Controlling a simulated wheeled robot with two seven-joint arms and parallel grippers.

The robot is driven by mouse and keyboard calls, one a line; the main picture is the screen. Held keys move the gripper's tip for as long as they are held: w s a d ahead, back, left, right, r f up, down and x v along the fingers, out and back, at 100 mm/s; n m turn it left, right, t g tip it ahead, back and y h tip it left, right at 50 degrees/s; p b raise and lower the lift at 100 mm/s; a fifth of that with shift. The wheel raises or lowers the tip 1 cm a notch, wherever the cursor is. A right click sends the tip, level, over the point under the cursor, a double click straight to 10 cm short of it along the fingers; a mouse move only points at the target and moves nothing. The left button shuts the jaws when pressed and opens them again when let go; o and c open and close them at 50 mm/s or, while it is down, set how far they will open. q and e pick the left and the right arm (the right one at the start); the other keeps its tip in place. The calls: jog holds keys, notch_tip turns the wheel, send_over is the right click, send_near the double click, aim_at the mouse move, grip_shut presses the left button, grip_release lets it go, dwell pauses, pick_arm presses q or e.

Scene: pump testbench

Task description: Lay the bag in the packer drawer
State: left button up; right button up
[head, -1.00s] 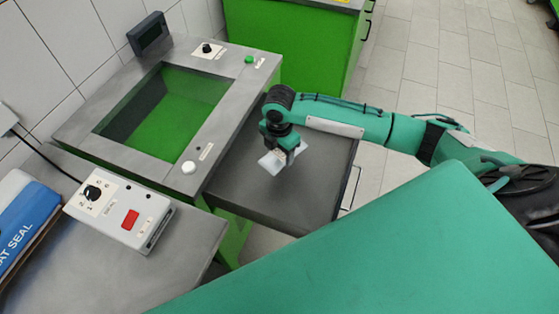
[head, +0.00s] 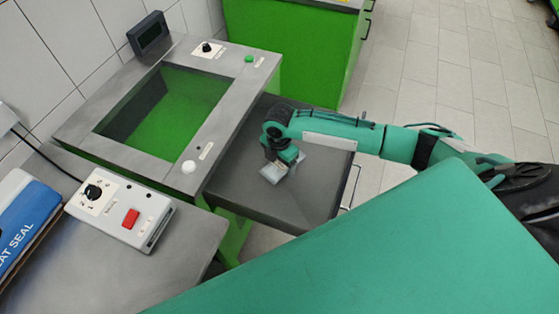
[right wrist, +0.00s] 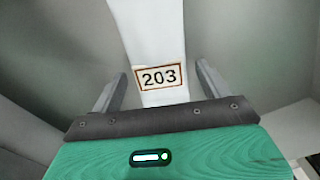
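The small pale bag (head: 270,175) is at the drawer's grey surface, under my right gripper (head: 279,166). In the right wrist view the bag (right wrist: 160,45) carries a label reading 203 and lies between the two fingers. My right gripper (right wrist: 160,88) is open, its fingers spread, with a gap showing beside the bag. The packer drawer (head: 300,205) is a dark grey tray, pulled out to the right of the packer. Part of the bag is hidden by the gripper in the head view. My left gripper is not in view.
The packer (head: 225,120) has a green recessed window, a knob and buttons. A white control box (head: 120,210) with a red switch and a blue heat-seal box (head: 25,220) stand on the left bench. A green cabinet (head: 300,50) stands behind the drawer.

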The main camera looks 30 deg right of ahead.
aim_at(280, 165)
notch_tip(280, 165, up, 12)
jog(key=shift+r+b, duration=0.15)
jog(key=shift+b, duration=0.15)
dwell(0.4)
jog(key=shift+s, duration=0.1)
dwell(0.4)
